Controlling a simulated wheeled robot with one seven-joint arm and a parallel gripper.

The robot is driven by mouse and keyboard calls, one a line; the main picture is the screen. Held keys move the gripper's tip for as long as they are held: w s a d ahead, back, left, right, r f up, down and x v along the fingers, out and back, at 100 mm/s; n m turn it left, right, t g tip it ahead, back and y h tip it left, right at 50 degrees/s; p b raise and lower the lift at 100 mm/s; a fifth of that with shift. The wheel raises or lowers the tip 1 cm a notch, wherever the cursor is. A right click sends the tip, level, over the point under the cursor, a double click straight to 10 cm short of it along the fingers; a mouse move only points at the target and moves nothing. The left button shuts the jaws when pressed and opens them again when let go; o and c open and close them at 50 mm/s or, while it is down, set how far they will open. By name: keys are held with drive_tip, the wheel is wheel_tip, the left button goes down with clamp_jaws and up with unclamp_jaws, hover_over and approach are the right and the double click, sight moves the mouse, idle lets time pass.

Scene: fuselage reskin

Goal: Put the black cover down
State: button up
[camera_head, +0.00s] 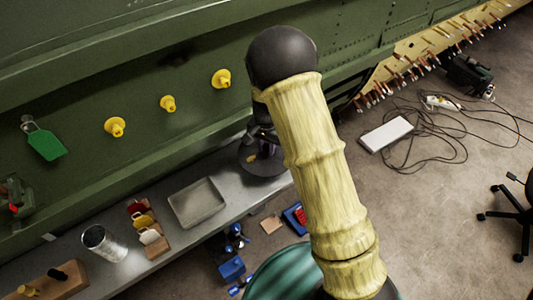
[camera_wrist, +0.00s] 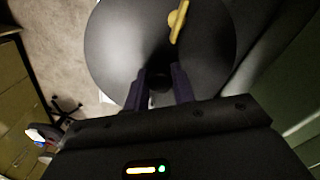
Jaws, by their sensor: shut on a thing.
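The black cover is a round dark disc with a yellow piece on it; it fills the top of the wrist view (camera_wrist: 110,45). My gripper (camera_wrist: 160,88) is shut on the dark knob at the cover's middle. In the head view the cover (camera_head: 270,168) shows below my gripper (camera_head: 262,143), in front of the grey bench (camera_head: 228,180) at its right part, close to the green fuselage. My arm hides part of it. I cannot tell whether the cover touches the bench.
A shallow grey tray (camera_head: 197,203) lies on the bench left of the cover. Farther left are a rack of coloured pieces (camera_head: 147,228), a metal can (camera_head: 103,243) and a wooden block (camera_head: 50,285). Yellow plugs (camera_head: 168,103) stick out of the fuselage (camera_head: 120,70).

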sight(266, 153)
drive_tip(key=shift+f+p, duration=0.65)
drive_tip(key=shift+f, duration=1.5)
drive_tip(key=o, duration=1)
wheel_tip(266, 153, up, 12)
drive_tip(key=b, duration=0.3)
drive_tip(key=shift+b, duration=0.35)
drive_tip(key=shift+d, duration=0.1)
